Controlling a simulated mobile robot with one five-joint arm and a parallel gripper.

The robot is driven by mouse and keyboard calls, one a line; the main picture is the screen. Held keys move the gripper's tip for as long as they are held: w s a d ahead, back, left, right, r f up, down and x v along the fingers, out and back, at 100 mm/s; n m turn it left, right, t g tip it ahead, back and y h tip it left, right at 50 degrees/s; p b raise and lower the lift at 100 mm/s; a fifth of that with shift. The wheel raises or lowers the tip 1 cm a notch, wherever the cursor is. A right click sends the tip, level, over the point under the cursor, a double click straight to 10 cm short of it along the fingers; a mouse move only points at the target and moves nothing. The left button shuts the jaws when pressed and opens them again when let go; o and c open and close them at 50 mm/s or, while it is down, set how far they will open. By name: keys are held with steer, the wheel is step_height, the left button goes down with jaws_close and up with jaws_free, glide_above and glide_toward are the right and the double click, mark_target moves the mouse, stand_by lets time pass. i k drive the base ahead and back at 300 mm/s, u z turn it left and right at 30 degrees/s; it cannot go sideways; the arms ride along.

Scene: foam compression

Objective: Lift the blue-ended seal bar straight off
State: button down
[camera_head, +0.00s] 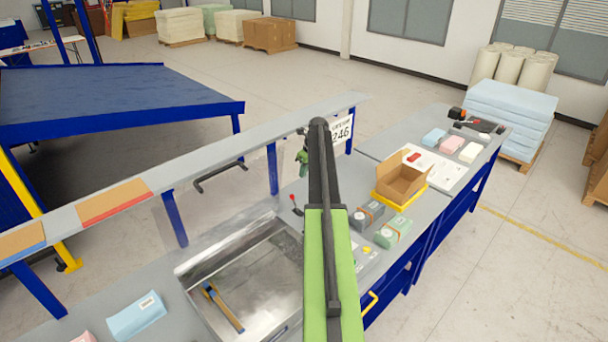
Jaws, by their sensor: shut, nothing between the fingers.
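A long tan bar with a blue end (223,308) lies slanted in the shallow metal basin (186,277) set into the bench. Its blue end is the upper left one. It appears to rest on the basin floor, though contact is hard to tell. My green and black arm rises from the bottom of the picture, to the right of the basin. My gripper's fingers do not show; my arm may hide them. The basin's right part is partly covered by my arm.
Grey and green foam blocks (391,231) sit right of my arm. A cardboard box (401,181) stands behind them. A small red-knobbed lever (293,201) stands at the basin's far edge. A raised shelf (190,172) runs along the bench's back. A blue block (137,316) lies left of the basin.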

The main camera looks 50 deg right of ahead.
mark_target(225, 310)
steer(key=k, duration=1)
